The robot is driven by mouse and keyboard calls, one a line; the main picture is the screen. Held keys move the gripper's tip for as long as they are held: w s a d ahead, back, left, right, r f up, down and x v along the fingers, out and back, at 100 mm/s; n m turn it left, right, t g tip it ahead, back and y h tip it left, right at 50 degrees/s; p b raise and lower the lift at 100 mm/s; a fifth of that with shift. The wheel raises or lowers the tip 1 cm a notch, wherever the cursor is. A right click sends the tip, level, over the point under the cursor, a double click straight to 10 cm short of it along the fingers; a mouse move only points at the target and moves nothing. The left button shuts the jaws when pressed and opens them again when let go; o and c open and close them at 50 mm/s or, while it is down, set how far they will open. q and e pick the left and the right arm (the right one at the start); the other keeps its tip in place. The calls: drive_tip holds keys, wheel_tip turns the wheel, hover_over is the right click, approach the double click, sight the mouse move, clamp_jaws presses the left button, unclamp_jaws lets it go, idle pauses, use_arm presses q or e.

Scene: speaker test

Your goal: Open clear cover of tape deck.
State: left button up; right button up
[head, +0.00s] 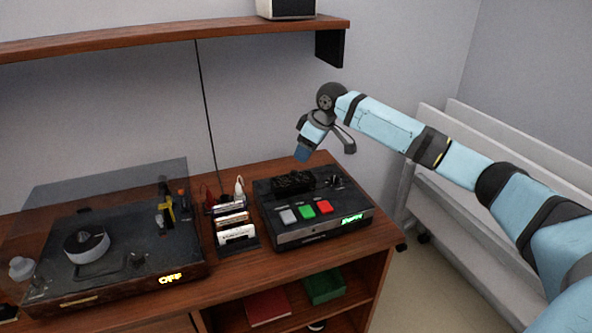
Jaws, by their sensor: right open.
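A dark device with a see-through smoky cover (110,180) stands at the left of the wooden cabinet top. A round grey-white reel or knob (87,243) shows inside it, and its front reads "OFF" in lit letters. I cannot tell for sure whether this is the tape deck. A second black deck (290,238) with grey, green and red buttons stands to the right; no clear cover is plain on it. My right gripper (326,151) is open and empty, pointing down in the air above the black deck, apart from it. My left gripper is not in view.
A rack of cassettes or small boxes (236,236) with small bottles stands between the two devices. A wooden wall shelf (170,33) runs above. A red book (267,307) and a green box (324,287) lie in the cabinet's lower shelf. White boards (440,200) stand at the right.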

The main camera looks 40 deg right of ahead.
sight(294, 171)
drive_tip(key=x, duration=0.8)
drive_tip(key=shift+c, duration=0.4)
drive_tip(key=shift+r, duration=0.15)
clamp_jaws()
